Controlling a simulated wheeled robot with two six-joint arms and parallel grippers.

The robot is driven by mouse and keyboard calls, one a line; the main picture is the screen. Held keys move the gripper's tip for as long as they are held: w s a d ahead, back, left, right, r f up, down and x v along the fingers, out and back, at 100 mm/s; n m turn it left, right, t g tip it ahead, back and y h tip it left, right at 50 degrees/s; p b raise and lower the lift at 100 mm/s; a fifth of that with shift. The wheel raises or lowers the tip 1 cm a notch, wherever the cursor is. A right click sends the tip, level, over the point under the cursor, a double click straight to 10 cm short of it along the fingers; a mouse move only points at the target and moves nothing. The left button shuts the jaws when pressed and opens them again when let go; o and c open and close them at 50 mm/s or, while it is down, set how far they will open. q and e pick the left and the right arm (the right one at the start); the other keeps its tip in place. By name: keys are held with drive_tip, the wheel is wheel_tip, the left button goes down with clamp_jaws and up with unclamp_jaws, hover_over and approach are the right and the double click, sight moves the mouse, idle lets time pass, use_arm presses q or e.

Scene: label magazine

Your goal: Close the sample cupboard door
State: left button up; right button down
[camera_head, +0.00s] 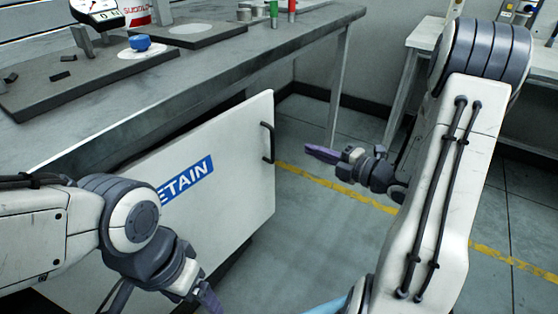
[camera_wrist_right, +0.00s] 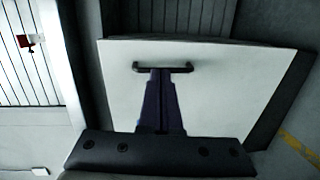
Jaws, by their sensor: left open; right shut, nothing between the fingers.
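The white sample cupboard door (camera_head: 235,150) stands partly open under the bench, its right edge swung out from the bench front. A blue label reading "ETAIN" (camera_head: 186,178) is on it, partly hidden by my left arm. Its dark handle (camera_head: 268,143) is near the right edge. My right gripper (camera_head: 310,151) is shut and empty, apart from the handle to its right. In the right wrist view its fingers (camera_wrist_right: 160,72) point at the handle (camera_wrist_right: 178,66) and overlap its middle. My left gripper (camera_head: 212,306) is low in front of the door, partly cut off; its fingers are open.
The grey bench (camera_head: 230,62) above holds a dark board (camera_head: 90,80) with a blue-topped item (camera_head: 140,43) and a gauge. A yellow line (camera_head: 345,191) crosses the open floor right of the door. Another table (camera_head: 425,34) stands at the back right.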

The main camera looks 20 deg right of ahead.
use_arm(q)
wheel_tip(320, 180, down, 5)
drive_tip(key=b, duration=0.3)
drive_tip(key=shift+r, duration=0.1)
use_arm(e)
drive_tip(key=w+a+y, duration=0.1)
drive_tip(key=w+a, duration=0.5)
drive_tip(key=w, duration=0.4)
drive_tip(key=shift+f+n+t, duration=0.3)
drive_tip(key=shift+f, duration=0.15)
drive_tip(key=shift+w, duration=0.15)
